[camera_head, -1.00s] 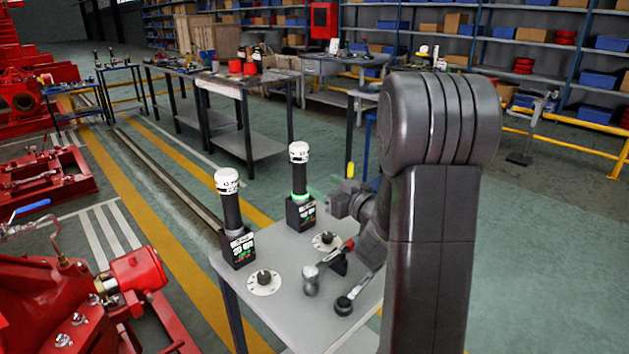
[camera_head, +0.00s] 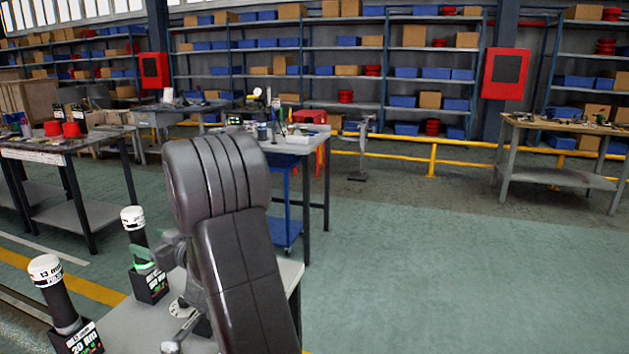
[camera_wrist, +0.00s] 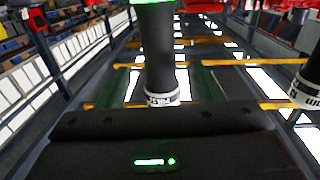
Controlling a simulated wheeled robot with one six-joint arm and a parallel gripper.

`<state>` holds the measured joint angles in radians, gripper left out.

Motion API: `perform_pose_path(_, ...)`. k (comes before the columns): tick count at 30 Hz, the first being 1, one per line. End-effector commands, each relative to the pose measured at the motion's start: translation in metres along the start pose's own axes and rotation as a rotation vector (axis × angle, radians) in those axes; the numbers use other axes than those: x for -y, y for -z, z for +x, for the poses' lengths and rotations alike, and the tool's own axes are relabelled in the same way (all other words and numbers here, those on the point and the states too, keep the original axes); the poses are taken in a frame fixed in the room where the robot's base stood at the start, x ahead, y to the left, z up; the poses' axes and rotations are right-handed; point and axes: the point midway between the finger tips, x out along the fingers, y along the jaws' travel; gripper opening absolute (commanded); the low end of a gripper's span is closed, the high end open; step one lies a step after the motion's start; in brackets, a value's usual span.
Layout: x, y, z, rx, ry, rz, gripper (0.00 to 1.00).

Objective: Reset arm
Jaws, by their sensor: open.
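My gripper (camera_wrist: 165,85) is open, its two dark green fingers spread on either side of a black cylinder (camera_wrist: 157,55) with a white cap. I cannot tell whether they touch it. In the head view my arm reaches down to this far cylinder (camera_head: 134,228), which stands upright in a lettered black holder (camera_head: 151,285) on the grey table (camera_head: 125,325). A green band shows at the gripper. A second white-capped cylinder (camera_head: 56,295) stands in its own holder (camera_head: 80,340) nearer me; its capped end also shows at the right of the wrist view (camera_wrist: 312,85).
A round dark knob on a pale disc (camera_head: 182,308) sits on the table by my arm. Another table (camera_head: 300,145) and a blue trolley (camera_head: 285,232) stand behind. Open green floor lies right, up to a yellow rail (camera_head: 432,158), shelves and a workbench (camera_head: 560,130).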

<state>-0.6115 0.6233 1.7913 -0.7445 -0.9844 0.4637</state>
Motion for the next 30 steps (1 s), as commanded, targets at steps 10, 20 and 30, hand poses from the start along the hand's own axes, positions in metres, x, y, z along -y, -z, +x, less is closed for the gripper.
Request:
perform_pose_path(10,0.0,0.0,0.059,0.001,0.001,0.001,0.61)
perform_pose_path(20,0.0,0.004,0.066,0.001,-0.001,0.001,0.61)
perform_pose_path(30,0.0,0.002,0.064,0.001,-0.001,0.001,0.61)
